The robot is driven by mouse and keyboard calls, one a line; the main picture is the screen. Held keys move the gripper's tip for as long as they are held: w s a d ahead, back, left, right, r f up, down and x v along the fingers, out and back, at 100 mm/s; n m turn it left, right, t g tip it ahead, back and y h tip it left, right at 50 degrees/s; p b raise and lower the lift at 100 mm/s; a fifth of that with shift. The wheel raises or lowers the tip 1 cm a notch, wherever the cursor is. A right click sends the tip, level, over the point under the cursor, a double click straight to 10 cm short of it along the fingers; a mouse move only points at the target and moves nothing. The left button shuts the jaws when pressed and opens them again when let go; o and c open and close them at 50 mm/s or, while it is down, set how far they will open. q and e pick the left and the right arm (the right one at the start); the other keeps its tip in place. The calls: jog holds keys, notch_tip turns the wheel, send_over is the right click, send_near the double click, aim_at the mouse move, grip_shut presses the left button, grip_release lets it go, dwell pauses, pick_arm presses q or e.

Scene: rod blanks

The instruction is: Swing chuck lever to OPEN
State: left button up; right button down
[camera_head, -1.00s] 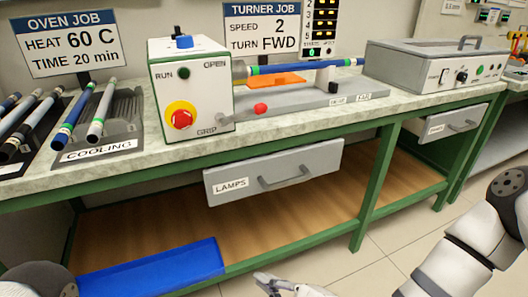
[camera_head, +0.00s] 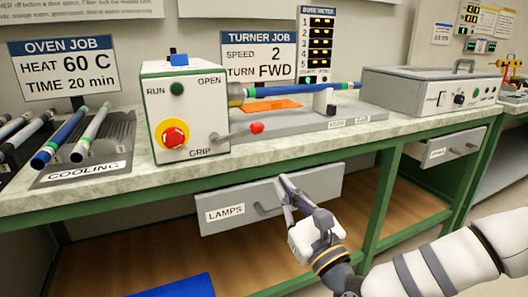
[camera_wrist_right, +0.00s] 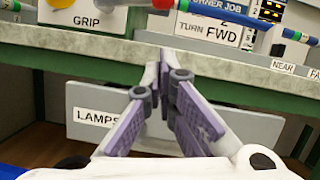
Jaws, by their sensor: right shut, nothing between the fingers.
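The chuck lever (camera_head: 236,132) is a grey arm with a red knob (camera_head: 257,128). It sticks out to the right from the front of the white turner box (camera_head: 186,112), near the GRIP mark and below the OPEN mark. The lever's red tip also shows at the top of the right wrist view (camera_wrist_right: 161,4). A blue rod (camera_head: 300,90) lies level to the right of the box. My right gripper (camera_head: 283,180) is shut and empty, in front of the LAMPS drawer and below the lever, apart from it. My left gripper is not in view.
The LAMPS drawer (camera_head: 225,212) sticks out below the bench top (camera_head: 300,147). A cooling rack (camera_head: 118,153) with rods stands left of the turner. A grey box (camera_head: 425,100) stands at the right. A blue bin (camera_head: 185,288) lies below.

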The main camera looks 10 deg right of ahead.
aim_at(239, 134)
jog(key=shift+w+a+r+p, duration=0.1)
jog(key=shift+w+a+r, duration=0.4)
jog(key=shift+w+r, duration=0.55)
jog(key=shift+w+a+r+p, duration=0.15)
jog(key=shift+w+a+r, duration=0.5)
jog(key=shift+w, duration=0.65)
jog(key=shift+w+a+r+p, duration=0.1)
jog(key=shift+w+a+r, duration=0.3)
jog(key=shift+w+r, duration=0.7)
jog(key=shift+w, duration=0.1)
jog(key=shift+d+r+n, duration=0.15)
jog(key=shift+n, duration=0.35)
